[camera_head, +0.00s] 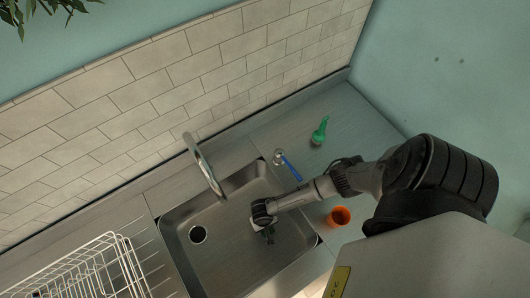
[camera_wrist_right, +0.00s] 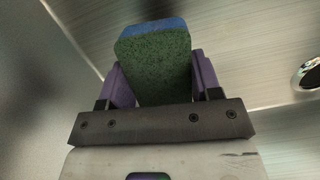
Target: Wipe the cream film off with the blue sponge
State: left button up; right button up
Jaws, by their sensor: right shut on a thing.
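My right gripper (camera_head: 267,232) reaches down into the steel sink (camera_head: 225,262), right of the drain. In the right wrist view the right gripper (camera_wrist_right: 155,85) is shut on the blue sponge (camera_wrist_right: 150,28), between two purple fingers. The sponge has a dark green face towards the camera and a blue layer behind it. The sink floor lies behind it; I cannot tell whether the sponge touches it. In the head view the sponge is mostly hidden by the gripper. I cannot make out a cream film in either view. My left gripper is not in view.
The drain (camera_head: 198,234) is left of the gripper. The tap (camera_head: 203,165) arches over the sink's back edge. A white wire rack (camera_head: 110,240) stands left. On the right counter are a green bottle (camera_head: 320,130), a blue-handled item (camera_head: 291,169) and an orange cup (camera_head: 340,216).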

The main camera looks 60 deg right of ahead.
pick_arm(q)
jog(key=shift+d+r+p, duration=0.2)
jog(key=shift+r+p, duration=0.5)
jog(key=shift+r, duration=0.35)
